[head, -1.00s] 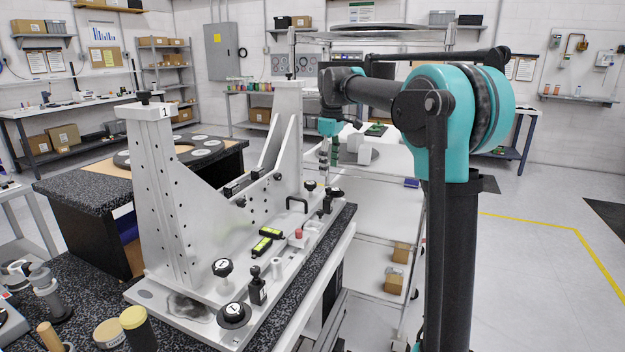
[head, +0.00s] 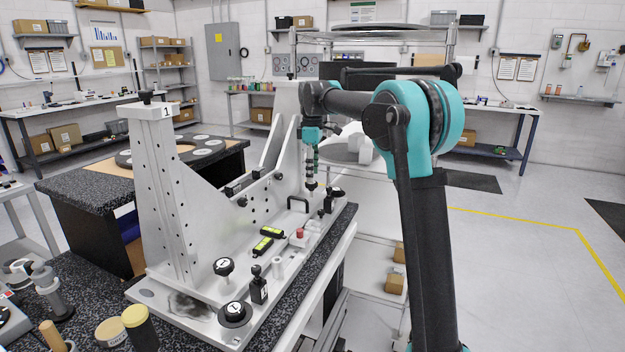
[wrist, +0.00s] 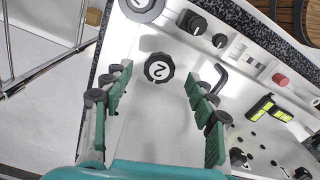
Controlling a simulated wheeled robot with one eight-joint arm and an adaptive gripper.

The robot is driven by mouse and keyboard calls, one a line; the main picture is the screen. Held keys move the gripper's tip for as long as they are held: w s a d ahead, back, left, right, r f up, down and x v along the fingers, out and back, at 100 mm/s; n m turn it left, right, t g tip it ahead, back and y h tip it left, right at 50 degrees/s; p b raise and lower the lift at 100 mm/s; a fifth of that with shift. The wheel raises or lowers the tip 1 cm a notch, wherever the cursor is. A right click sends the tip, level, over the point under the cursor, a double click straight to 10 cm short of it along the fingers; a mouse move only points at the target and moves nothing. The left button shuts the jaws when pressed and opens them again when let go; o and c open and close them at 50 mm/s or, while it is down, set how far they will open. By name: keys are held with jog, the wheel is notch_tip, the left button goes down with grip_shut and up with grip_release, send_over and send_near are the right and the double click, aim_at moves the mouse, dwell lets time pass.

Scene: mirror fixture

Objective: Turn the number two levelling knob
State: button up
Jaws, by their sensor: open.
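The number two knob (wrist: 158,67), black with a white disc marked 2, shows clearly in the wrist view on the bright metal base plate. It sits between and slightly beyond the fingertips of my gripper (wrist: 158,84). The green-padded fingers are spread wide on either side, empty, with no visible contact with the knob. In the head view my gripper (head: 312,160) points down at the far end of the mirror fixture (head: 165,200). The knob (head: 311,186) is just below it there, partly hidden and too small to read.
A black bent handle (wrist: 222,78), small black knobs (wrist: 190,21), a red-capped post (wrist: 281,79) and yellow-green levels (wrist: 268,107) stand nearby on the plate. A knob marked 1 (head: 223,267) stands at the near end. A tall upright plate rises left of my gripper.

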aim_at(311, 190)
jog(key=shift+f, duration=1.45)
jog(key=c, duration=1.2)
jog(key=shift+o, duration=0.2)
jog(key=shift+m, duration=0.4)
jog(key=m, duration=0.3)
jog(key=shift+m, duration=0.3)
jog(key=m, duration=0.4)
jog(key=shift+s+a, duration=0.1)
jog(key=m, duration=0.9)
jog(key=shift+a, duration=0.1)
